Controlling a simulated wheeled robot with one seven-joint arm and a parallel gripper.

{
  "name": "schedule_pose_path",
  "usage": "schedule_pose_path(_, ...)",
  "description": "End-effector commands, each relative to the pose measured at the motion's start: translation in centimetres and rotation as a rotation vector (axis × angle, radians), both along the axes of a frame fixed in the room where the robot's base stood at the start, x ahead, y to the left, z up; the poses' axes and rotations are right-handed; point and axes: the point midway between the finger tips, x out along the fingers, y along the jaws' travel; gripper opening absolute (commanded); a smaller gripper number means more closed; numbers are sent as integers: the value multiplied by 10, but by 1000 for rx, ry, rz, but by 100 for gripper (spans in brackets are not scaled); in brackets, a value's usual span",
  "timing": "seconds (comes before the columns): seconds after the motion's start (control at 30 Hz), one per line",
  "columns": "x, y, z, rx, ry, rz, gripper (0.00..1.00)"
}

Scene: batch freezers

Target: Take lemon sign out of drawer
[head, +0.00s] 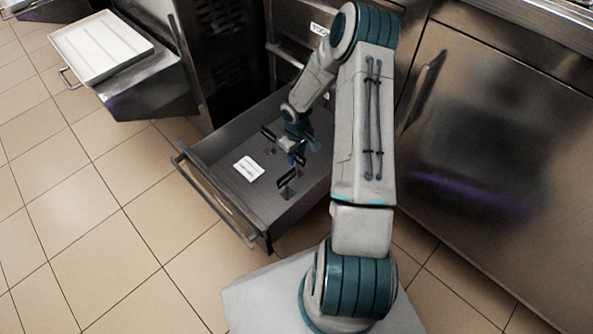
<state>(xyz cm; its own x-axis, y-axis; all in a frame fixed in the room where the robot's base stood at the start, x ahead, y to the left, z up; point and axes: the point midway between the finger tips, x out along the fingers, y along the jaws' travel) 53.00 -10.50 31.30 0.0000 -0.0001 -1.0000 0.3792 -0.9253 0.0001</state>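An open grey drawer (225,204) stands low in front of me. Small dark signs on stands are inside it: one dark sign (268,132) towards the back and another dark sign (285,181) towards the front right. Their writing is too small to read, so I cannot tell which is the lemon sign. My gripper (297,157) points down inside the drawer, between and to the right of these signs. Something dark is at its fingertips, but I cannot tell whether the fingers are open or shut on it.
A white card or packet (249,168) lies flat on the drawer floor, left of the gripper. A metal cabinet door (490,150) is close on the right. A white tray (100,46) rests on a steel unit at the upper left. Tiled floor is clear at the left.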

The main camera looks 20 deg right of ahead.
Motion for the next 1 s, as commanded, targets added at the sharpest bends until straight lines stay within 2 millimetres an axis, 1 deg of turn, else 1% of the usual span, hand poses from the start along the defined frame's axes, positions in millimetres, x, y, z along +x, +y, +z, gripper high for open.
schedule_pose_path(0.03,0,1,-13,1,0,1,35)
schedule_pose_path(0.17,0,1,-31,1,1,0,35)
schedule_pose_path(0.23,0,1,-34,0,0,0,35)
schedule_pose_path(0.43,0,1,-32,0,0,0,35)
schedule_pose_path(0.47,0,1,-32,0,0,0,30)
schedule_pose_path(0.5,0,1,-32,0,0,0,19)
schedule_pose_path(0.57,0,1,-32,0,0,0,2)
schedule_pose_path(0.6,0,1,-32,0,0,0,0)
schedule_pose_path(1.0,0,1,-32,0,0,0,0)
